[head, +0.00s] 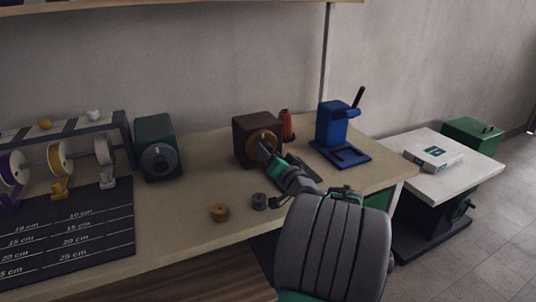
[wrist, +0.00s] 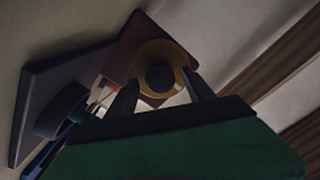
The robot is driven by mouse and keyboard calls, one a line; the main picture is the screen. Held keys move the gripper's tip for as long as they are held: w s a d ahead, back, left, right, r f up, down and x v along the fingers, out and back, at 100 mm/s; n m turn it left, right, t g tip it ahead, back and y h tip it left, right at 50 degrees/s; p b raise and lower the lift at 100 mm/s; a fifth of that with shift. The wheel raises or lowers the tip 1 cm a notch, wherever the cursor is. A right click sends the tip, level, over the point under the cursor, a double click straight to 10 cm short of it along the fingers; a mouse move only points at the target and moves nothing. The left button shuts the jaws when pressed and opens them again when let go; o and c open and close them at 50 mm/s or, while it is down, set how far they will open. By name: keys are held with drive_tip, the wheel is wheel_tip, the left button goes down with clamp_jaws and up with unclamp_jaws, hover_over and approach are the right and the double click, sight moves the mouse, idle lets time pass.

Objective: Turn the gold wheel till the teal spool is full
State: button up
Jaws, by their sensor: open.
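The gold wheel (head: 261,136) is on the front of a brown box (head: 250,124) on the bench. In the wrist view the gold wheel (wrist: 149,51) is a ring around a dark hub, straight ahead. My gripper (head: 273,157) is right in front of the wheel, partly covering it. In the wrist view my gripper (wrist: 161,83) is open, one finger on each side of the wheel's lower part. I cannot tell whether the fingers touch it. I cannot make out a teal spool in either view.
An orange cone (head: 287,125) and a blue press-like device (head: 334,130) stand right of the box. A green box with a grey dial (head: 157,150) stands left, near a rack of spools (head: 60,158). Small gold (head: 220,212) and grey (head: 259,202) pieces lie in front.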

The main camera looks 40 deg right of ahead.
drive_tip(key=shift+w+d, duration=0.1)
drive_tip(key=shift+w, duration=0.4)
clamp_jaws()
idle(0.3)
